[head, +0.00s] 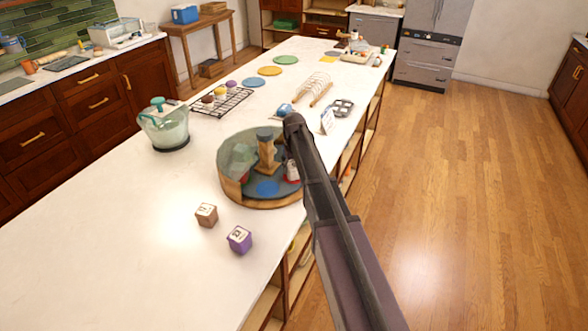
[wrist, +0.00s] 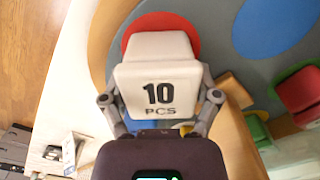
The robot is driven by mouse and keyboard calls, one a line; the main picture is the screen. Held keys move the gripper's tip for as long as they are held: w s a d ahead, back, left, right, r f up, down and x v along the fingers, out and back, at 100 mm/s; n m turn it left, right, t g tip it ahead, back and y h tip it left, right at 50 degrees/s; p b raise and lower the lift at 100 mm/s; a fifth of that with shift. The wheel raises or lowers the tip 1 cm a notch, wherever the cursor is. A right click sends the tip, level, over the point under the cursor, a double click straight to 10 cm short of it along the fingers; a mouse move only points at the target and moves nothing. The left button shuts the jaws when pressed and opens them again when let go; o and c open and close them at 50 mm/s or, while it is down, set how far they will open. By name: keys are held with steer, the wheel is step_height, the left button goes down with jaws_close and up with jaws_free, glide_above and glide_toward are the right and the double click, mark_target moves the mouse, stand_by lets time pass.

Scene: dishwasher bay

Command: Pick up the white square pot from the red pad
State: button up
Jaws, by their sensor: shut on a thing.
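The white square pot (wrist: 158,80), marked "10 PCS", fills the middle of the wrist view. The red pad (wrist: 162,21) shows behind its far edge and right side. My gripper (wrist: 160,100) has one finger on each side of the pot and is shut on it. The pot's underside is hidden, so I cannot tell whether it touches the pad. In the head view the pot (head: 292,171) is a small pale patch at the right of the round tray, mostly hidden by my arm.
The round wood-rimmed tray (head: 232,192) holds a blue pad (head: 268,188) and a central wooden post (head: 266,155). Two lettered blocks, brown (head: 206,214) and purple (head: 239,239), stand in front. The counter's near left is clear.

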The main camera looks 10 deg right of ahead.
steer(key=shift+r+p, duration=1.45)
steer(key=shift+r, duration=0.15)
steer(key=s+d, duration=0.3)
steer(key=s, duration=0.4)
steer(key=s+d+r+p, duration=0.1)
steer(key=s+d, duration=0.2)
steer(key=s, duration=0.5)
steer(key=shift+r+p, duration=0.3)
